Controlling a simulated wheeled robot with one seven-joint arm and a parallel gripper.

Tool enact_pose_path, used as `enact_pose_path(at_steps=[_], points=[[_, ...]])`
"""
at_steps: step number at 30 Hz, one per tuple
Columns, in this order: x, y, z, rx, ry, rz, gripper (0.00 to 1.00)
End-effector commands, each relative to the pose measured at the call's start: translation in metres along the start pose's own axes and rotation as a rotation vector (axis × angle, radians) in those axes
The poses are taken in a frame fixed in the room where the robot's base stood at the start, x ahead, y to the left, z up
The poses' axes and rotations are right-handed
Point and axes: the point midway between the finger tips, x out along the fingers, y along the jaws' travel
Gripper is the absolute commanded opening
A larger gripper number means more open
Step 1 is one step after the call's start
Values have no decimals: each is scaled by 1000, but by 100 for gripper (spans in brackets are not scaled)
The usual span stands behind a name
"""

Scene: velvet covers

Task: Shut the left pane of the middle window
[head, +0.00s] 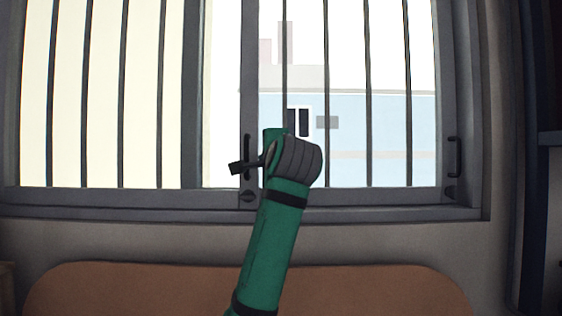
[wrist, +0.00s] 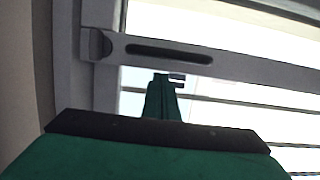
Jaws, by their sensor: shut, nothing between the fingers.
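The window (head: 345,195) fills the upper head view, with a grey frame and dark vertical bars. An upright stile (head: 249,60) stands near its middle, with a dark upright handle (head: 246,150) and a small latch (head: 248,196) below it. In the wrist view the stile (wrist: 230,62) lies sideways, with the dark handle (wrist: 168,52) and the latch (wrist: 100,45). My gripper (head: 236,168) is shut and empty, its tip pointing left just below the handle. In the wrist view my gripper (wrist: 170,82) shows beside the stile's edge; I cannot tell whether it touches.
A second handle (head: 453,156) is on the right stile. A darker upright (head: 192,100) stands to the left, with a bright white strip between it and the middle stile. A brown rounded furniture top (head: 120,285) lies below the sill (head: 400,213). A dark post (head: 532,150) stands at right.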

Motion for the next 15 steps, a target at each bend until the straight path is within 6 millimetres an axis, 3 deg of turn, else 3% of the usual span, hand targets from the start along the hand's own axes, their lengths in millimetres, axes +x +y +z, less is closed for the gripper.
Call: enact_pose_path(at_steps=[1, 6, 15], points=[[5, 1, 21, -3, -12, 2, 0], [17, 2, 72, -3, -15, 4, 0], [34, 1, 137, -2, -8, 3, 0]])
